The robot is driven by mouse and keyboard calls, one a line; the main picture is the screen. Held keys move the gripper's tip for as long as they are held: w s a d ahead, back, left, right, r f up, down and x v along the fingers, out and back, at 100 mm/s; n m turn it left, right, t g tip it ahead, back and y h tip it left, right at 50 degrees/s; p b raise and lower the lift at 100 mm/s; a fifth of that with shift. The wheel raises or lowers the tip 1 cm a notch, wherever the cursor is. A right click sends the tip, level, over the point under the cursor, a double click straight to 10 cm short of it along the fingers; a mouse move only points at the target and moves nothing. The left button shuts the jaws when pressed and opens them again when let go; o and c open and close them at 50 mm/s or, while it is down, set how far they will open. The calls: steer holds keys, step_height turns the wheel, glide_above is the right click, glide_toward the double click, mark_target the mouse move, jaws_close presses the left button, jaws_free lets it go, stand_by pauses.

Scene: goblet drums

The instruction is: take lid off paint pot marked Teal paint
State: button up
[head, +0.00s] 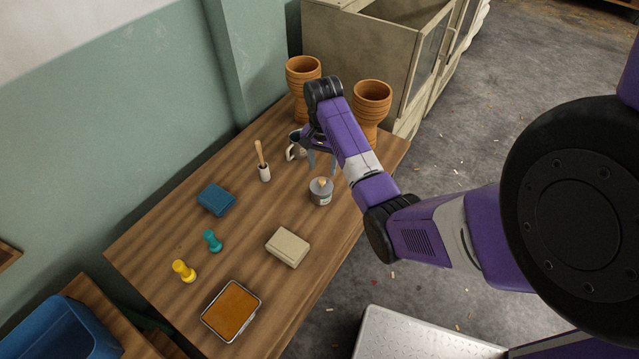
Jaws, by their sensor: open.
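A small grey pot (321,196) stands upright on the wooden table (160,237), with a pale label on its side that is too small to read. A light wooden piece, like a knob, shows on its grey top; I cannot tell the lid from the pot at this size. My gripper (322,165) points down above and just behind the pot. Its fingers are apart with nothing seen between them, and they do not appear to touch the pot. My arm hides part of the table behind.
Two orange goblet drums (303,78) stand at the far end. A mug (293,150) and a white holder with a wooden handle (264,172) are near the gripper. A blue block (216,199), beige block (287,247), teal peg (212,240), yellow peg (183,271) and orange-filled tray (231,310) lie nearer.

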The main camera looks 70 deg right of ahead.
mark_target(322, 180)
steer(key=shift+w+d+f+p, duration=0.1)
steer(key=shift+f+p, duration=0.05)
steer(key=shift+f, duration=1.45)
steer(key=shift+w+f+p, duration=0.1)
steer(key=shift+f+p, duration=0.05)
steer(key=shift+f, duration=1.4)
jaws_close()
